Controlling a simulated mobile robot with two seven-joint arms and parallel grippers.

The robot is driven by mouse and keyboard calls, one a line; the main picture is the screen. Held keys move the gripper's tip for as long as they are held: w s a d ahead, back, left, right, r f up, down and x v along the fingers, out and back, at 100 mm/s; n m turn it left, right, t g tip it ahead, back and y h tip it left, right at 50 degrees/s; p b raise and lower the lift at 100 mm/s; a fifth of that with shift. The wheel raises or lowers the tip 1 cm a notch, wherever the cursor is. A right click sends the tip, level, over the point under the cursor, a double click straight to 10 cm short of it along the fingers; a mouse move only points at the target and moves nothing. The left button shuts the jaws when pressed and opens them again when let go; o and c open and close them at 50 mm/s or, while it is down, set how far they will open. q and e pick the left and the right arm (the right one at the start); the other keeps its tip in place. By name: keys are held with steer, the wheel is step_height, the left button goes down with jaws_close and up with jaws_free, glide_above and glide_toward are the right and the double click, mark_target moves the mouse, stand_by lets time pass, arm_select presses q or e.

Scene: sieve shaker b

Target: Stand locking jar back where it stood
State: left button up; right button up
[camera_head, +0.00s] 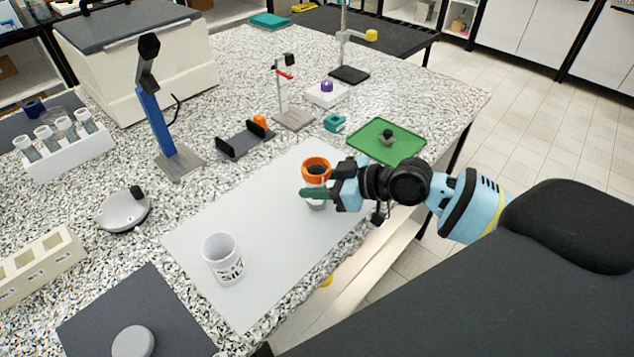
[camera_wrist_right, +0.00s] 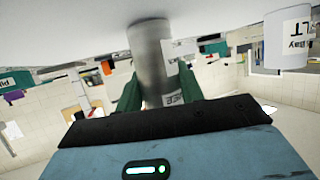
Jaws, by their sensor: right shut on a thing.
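The locking jar (camera_head: 316,168) has an orange ring at its top and a grey body. It is upright over the right part of the pale grey mat (camera_head: 268,215). My right gripper (camera_head: 318,192) has its green fingers shut around the jar's body, below the ring. In the right wrist view, the jar's grey cylinder (camera_wrist_right: 153,60) sits between the two green fingers (camera_wrist_right: 160,92). Its base is at or very near the mat; I cannot tell if it touches. My left gripper is in neither view.
A white printed cup (camera_head: 224,258) stands on the mat's near left part. A green tray (camera_head: 387,142) with a dark knob lies beyond my right gripper. A black and orange holder (camera_head: 245,140) and a blue stand (camera_head: 160,115) are behind the mat. The mat's middle is clear.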

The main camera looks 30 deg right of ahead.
steer(key=shift+f, duration=0.15)
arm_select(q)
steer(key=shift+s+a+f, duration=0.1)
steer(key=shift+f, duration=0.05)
arm_select(e)
steer(key=o, duration=1.2)
steer(key=shift+r, duration=0.2)
steer(key=v, duration=0.8)
steer(key=shift+s+d+r, duration=0.1)
steer(key=shift+s+d, duration=0.1)
steer(key=shift+s, duration=0.15)
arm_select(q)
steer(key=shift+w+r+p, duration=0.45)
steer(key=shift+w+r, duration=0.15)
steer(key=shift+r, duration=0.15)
arm_select(e)
steer(key=v, duration=0.3)
steer(key=shift+r, duration=0.15)
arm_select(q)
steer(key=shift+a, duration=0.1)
